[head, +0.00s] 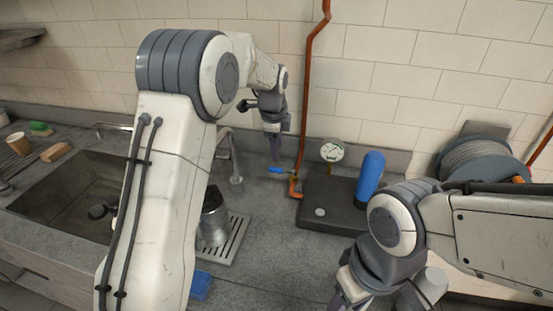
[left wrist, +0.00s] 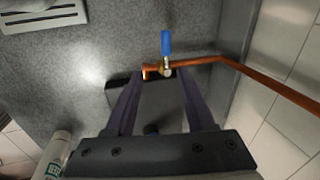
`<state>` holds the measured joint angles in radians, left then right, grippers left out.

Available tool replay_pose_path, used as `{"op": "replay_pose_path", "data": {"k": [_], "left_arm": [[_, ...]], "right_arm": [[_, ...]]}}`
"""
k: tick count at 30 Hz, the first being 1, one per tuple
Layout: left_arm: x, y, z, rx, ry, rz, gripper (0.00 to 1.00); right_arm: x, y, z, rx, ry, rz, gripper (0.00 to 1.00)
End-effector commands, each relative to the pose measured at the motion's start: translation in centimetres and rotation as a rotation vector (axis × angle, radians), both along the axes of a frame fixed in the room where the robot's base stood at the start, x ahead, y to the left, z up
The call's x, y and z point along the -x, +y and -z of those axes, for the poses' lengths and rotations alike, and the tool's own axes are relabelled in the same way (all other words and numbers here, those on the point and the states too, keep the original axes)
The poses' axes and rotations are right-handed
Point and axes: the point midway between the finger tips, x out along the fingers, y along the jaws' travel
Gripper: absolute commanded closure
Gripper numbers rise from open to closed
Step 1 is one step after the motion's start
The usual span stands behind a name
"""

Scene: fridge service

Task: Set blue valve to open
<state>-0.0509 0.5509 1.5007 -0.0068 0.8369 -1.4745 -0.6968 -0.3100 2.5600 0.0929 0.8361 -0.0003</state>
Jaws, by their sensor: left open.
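The blue valve handle (head: 276,170) sits low at the back of the counter, beside the foot of the copper pipe (head: 306,100). In the left wrist view the blue handle (left wrist: 166,43) stands out from a brass body (left wrist: 166,69), roughly crosswise to the pipe (left wrist: 215,61). My left gripper (head: 276,154) points down just above the handle in the head view. In the left wrist view its two fingers (left wrist: 158,88) are apart with nothing held between them, and the valve shows beyond their tips. My right gripper (head: 346,293) is low in the head view, its fingers partly hidden and cut off.
A dark slab (head: 335,212) with a blue cylinder (head: 370,178) is right of the valve; a gauge (head: 332,151) shows behind. A hose reel (head: 484,160) stands farther right. A metal pitcher (head: 214,222) on a drip tray (head: 236,238) and a sink (head: 62,205) are left.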

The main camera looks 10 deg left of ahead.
Motion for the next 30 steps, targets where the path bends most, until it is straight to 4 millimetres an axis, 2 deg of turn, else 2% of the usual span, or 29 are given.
{"op": "replay_pose_path", "data": {"k": [1,5,15,21,30], "left_arm": [[-0.7,0.8,0.1,-0.009,-0.004,0.015,0.46],[-1.4,1.5,1.1,-0.019,-0.007,0.037,0.46],[-2.8,1.4,6.8,-0.019,-0.004,0.036,0.46],[-3.6,1.4,9.4,-0.019,-0.007,0.035,0.46],[-3.8,1.4,10.3,-0.018,-0.010,0.036,0.46]], "right_arm": [[0.0,0.0,-0.3,0.000,0.000,0.000,0.50],[0.0,0.0,-0.5,0.000,0.000,0.000,0.50],[0.0,0.0,-2.1,0.000,0.000,0.001,0.50],[0.0,0.0,-2.7,0.000,0.000,0.001,0.50],[0.0,0.0,-2.8,0.000,0.000,0.001,0.50]]}}
